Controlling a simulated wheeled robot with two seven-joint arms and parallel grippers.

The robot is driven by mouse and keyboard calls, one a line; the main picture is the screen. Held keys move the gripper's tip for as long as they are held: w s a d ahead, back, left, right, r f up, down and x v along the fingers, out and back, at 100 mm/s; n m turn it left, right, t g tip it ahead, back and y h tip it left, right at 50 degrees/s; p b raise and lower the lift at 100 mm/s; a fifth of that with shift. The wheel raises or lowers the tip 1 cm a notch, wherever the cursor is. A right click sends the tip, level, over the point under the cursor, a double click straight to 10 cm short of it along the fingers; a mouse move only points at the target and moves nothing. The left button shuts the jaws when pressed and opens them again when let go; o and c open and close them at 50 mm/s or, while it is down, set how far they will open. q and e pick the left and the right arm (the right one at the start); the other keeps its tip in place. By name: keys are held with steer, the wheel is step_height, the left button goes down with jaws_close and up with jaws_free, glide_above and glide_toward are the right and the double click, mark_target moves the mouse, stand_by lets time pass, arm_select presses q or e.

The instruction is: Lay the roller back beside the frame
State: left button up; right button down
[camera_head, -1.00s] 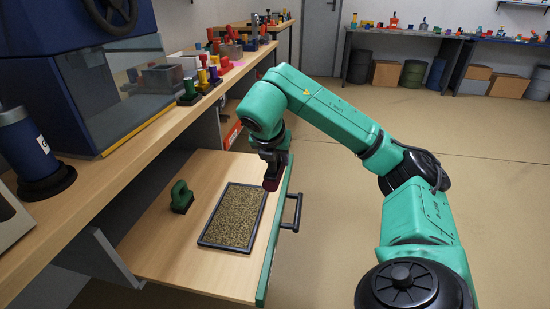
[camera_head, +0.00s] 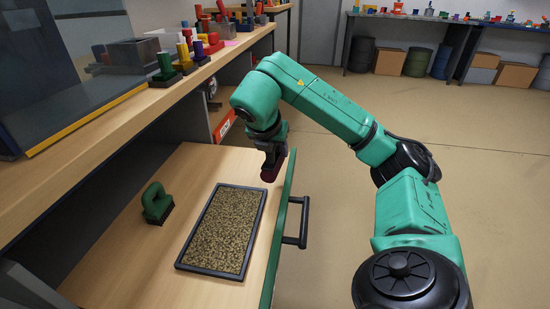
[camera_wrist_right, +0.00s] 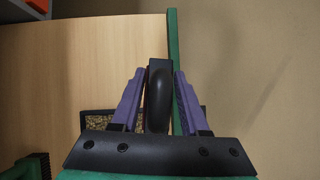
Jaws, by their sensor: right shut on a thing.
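The black-rimmed frame (camera_head: 263,213), filled with brown grains, lies flat in the open wooden drawer. My right gripper (camera_head: 271,173) hangs beyond the frame's far right corner, near the drawer's green front. In the right wrist view my gripper (camera_wrist_right: 158,98) is shut on a dark, rounded piece (camera_wrist_right: 157,92), which I take to be the roller's handle. The rest of the roller is hidden, and I cannot tell whether it touches anything. The frame (camera_wrist_right: 88,112) shows partly behind the fingers there. My left gripper is not in view.
A green block with a looped handle (camera_head: 157,204) stands in the drawer left of the frame. The drawer's green front (camera_head: 282,215) carries a black handle (camera_head: 302,222). Bare drawer floor (camera_head: 205,162) lies beyond the frame. The bench (camera_head: 130,115) overhangs on the left.

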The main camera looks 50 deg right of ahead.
step_height(320, 180, down, 2)
steer(key=shift+f+b, duration=0.1)
steer(key=shift+b, duration=0.45)
steer(key=shift+f, duration=0.3)
steer(key=shift+b, duration=0.3)
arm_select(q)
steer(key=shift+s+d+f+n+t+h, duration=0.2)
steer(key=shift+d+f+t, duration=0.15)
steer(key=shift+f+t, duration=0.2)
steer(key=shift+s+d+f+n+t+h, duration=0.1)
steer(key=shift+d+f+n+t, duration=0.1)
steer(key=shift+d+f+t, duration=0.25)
arm_select(e)
steer(key=shift+r, duration=0.1)
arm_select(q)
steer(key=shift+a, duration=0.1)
